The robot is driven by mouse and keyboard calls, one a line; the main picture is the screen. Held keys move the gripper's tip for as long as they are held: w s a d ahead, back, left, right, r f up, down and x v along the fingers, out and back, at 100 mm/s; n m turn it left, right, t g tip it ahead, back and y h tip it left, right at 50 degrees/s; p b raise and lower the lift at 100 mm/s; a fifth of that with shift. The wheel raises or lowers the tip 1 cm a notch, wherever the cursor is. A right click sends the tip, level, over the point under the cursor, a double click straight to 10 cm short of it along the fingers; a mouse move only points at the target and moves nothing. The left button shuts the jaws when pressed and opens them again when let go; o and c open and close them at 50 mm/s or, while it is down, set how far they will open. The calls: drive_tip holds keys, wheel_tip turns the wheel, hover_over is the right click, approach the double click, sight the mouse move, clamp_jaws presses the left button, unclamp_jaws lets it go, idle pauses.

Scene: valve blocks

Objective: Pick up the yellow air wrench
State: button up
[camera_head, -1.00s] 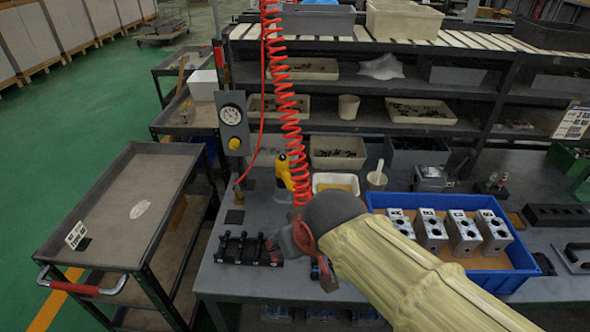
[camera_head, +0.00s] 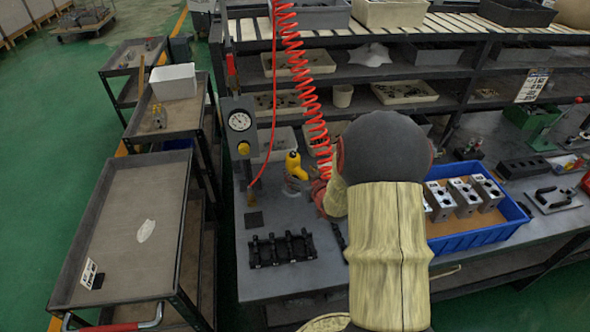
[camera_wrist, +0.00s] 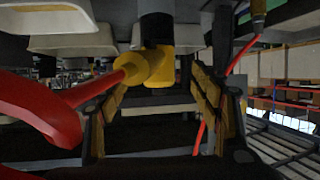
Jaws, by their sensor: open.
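The yellow air wrench (camera_head: 293,164) stands near the back left of the bench in the head view, beside the coiled red hose (camera_head: 318,135). In the wrist view the wrench (camera_wrist: 161,66) shows its yellow body and a dark cylindrical part, with a thick red hose end joined to its left side. My gripper (camera_wrist: 156,90) is open, its two fingers on either side of the wrench's line of view. I cannot tell whether either finger touches it. In the head view my gripper (camera_head: 318,190) is close to the wrench and partly hidden by my arm.
A black rack (camera_head: 282,248) lies in front on the bench. A blue crate (camera_head: 470,238) with metal valve blocks is to the right. A gauge post (camera_head: 240,130) stands left of the wrench. A shelf with bins is behind, and a cart (camera_head: 125,230) is left.

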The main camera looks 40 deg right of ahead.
sight(296, 164)
drive_tip(key=x, duration=0.2)
drive_tip(key=b+x, duration=0.1)
drive_tip(key=x, duration=0.4)
drive_tip(key=shift+w+d+r+b, duration=0.1)
drive_tip(key=shift+d+r+b, duration=0.15)
drive_tip(key=shift+b, duration=0.15)
drive_tip(key=shift+c, duration=0.5)
drive_tip(key=shift+a, duration=0.1)
drive_tip(key=c, duration=1.5)
drive_tip(key=shift+w+r, duration=0.1)
drive_tip(key=shift+r, duration=0.15)
drive_tip(key=shift+c, duration=0.3)
